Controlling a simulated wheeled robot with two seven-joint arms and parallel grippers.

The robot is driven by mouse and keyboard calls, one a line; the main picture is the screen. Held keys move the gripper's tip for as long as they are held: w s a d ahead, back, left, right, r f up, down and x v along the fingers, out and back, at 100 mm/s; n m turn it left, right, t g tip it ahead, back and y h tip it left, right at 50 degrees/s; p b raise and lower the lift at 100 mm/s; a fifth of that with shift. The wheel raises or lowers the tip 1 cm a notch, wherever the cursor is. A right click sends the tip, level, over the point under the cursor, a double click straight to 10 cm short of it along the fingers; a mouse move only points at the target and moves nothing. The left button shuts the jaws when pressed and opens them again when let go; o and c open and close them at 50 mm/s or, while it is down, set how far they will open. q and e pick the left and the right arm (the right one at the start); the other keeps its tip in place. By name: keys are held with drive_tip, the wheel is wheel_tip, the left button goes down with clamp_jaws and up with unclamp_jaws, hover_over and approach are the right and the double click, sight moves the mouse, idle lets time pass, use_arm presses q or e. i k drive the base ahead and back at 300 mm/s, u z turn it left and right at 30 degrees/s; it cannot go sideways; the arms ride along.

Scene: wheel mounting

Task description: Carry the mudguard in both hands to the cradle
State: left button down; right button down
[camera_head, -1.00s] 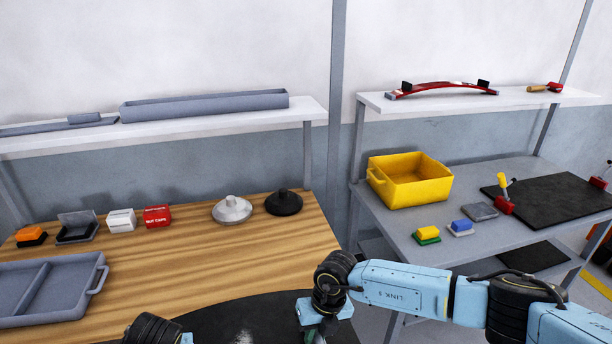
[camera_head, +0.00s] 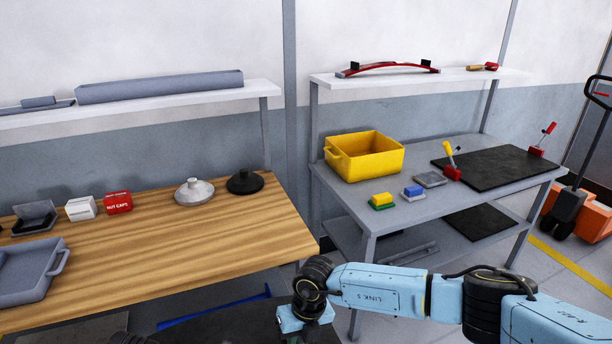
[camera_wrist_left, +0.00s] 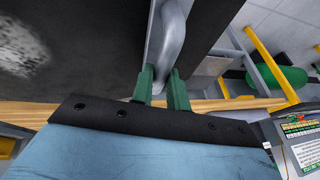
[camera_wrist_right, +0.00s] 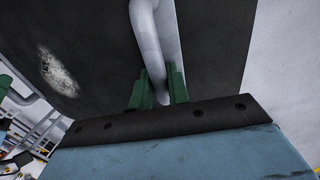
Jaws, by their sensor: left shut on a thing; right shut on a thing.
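The mudguard is a dark panel with a grey tubular handle at each side; its dark surface (camera_head: 240,328) shows at the bottom of the head view, mostly cut off. In the left wrist view the panel (camera_wrist_left: 80,50) has a pale worn patch, and my left gripper (camera_wrist_left: 162,90) is shut on a handle. In the right wrist view the panel (camera_wrist_right: 90,50) shows too, and my right gripper (camera_wrist_right: 158,88) is shut on the other handle. I cannot tell for certain which thing is the cradle; a black mat (camera_head: 495,168) with upright clamps lies on the grey right bench.
The wooden table (camera_head: 150,240) at left bears a grey tray (camera_head: 30,275), small boxes and two round knobbed parts. The grey bench (camera_head: 330,178) holds a yellow bin (camera_head: 365,158) and small blocks. A pallet jack (camera_head: 580,200) stands far right. Open floor shows before the bench.

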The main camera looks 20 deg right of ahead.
sight(499, 163)
drive_tip(key=z, duration=0.45)
drive_tip(key=k, duration=1.1)
drive_tip(key=z, duration=1.35)
drive_tip(key=i, duration=0.75)
drive_tip(key=z, duration=0.85)
drive_tip(key=i, duration=0.9)
drive_tip(key=z, duration=0.35)
drive_tip(key=i, duration=1.85)
drive_tip(key=u, duration=0.65)
drive_tip(key=i, duration=0.8)
drive_tip(key=u, duration=1.05)
drive_tip(key=i, duration=0.5)
drive_tip(key=u, duration=0.5)
